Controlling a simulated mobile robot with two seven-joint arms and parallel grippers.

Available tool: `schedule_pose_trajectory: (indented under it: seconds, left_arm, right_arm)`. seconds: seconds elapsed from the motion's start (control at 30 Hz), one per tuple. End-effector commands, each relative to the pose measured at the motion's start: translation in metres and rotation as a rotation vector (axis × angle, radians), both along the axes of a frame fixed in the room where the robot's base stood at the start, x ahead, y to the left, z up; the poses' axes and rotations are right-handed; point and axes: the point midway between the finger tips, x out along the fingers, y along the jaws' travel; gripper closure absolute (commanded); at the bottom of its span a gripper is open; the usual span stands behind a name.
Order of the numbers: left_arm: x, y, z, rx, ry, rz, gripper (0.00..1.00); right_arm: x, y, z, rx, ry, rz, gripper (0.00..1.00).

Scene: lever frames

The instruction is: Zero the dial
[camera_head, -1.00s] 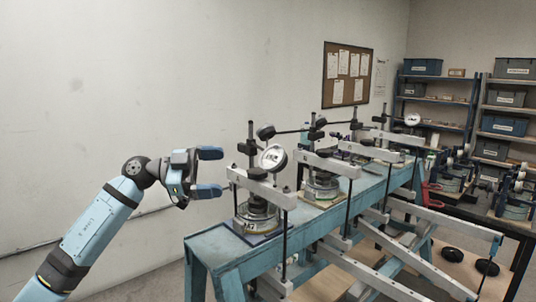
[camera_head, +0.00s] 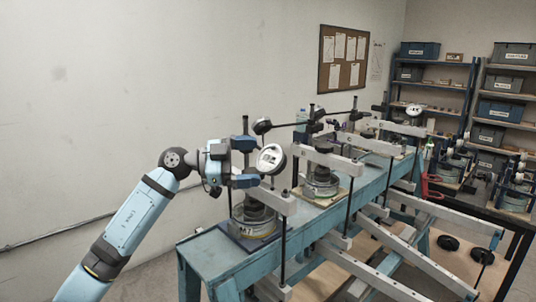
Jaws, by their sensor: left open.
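The nearest dial gauge (camera_head: 271,158), with a round white face and dark rim, stands above the first loading frame on the blue bench. The nearest pale lever beam (camera_head: 272,197) is below it, over a round cell (camera_head: 255,217). My left gripper (camera_head: 246,162) is open, its two blue fingers one above the other and pointing right. It is just left of the dial, and its fingers overlap the post beside the dial in the picture. I cannot tell whether they touch anything. The dial's reading is too small to read. My right gripper is not in view.
More lever frames stand in a row along the blue bench (camera_head: 212,252), with another dial (camera_head: 413,110) farther back. Sloping pale beams and thin rods fill the space right of the bench. Shelves with bins (camera_head: 497,110) stand at the back right. The left side is open up to the wall.

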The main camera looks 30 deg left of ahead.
Motion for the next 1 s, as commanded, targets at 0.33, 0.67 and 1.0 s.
schedule_pose_trajectory:
  seconds: [0.33,0.67,1.0]
  left_arm:
    - [0.024,-0.034,0.001,0.000,0.000,0.001,0.00]
    - [0.026,-0.036,0.000,0.001,0.000,0.001,0.03]
    - [0.026,-0.036,0.001,0.010,-0.002,-0.008,0.50]
  right_arm:
    - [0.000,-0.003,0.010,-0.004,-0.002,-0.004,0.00]
    - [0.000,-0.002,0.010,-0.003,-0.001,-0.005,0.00]
    - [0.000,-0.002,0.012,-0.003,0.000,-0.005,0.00]
